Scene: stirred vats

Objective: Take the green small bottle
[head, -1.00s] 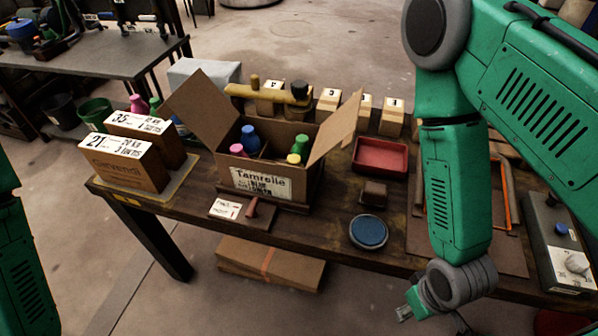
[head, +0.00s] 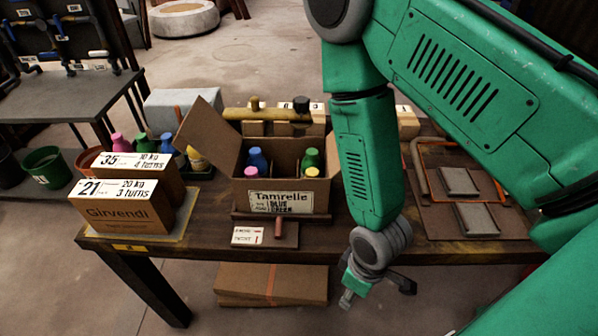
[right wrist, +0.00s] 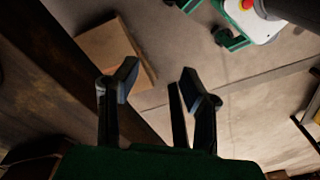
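A green bottle (head: 310,158) stands in the open cardboard box (head: 281,197) labelled "Tamrelle", in its right part behind a yellow-capped bottle (head: 312,173). Its lower part is hidden by the box. A blue bottle (head: 257,160) and a pink-capped bottle (head: 251,172) stand in the box's left part. Another green bottle (head: 143,142) stands behind the numbered boxes at the left. My right gripper (head: 376,290) is in front of the table edge, right of and below the box. In the right wrist view it (right wrist: 160,88) is open and empty. My left gripper is out of view.
Two numbered boxes (head: 127,217) stand on the table's left end. A small card (head: 250,236) and a reddish peg (head: 278,228) lie before the cardboard box. Flat cartons (head: 272,281) lie below the table. My right arm covers part of the table right of the box.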

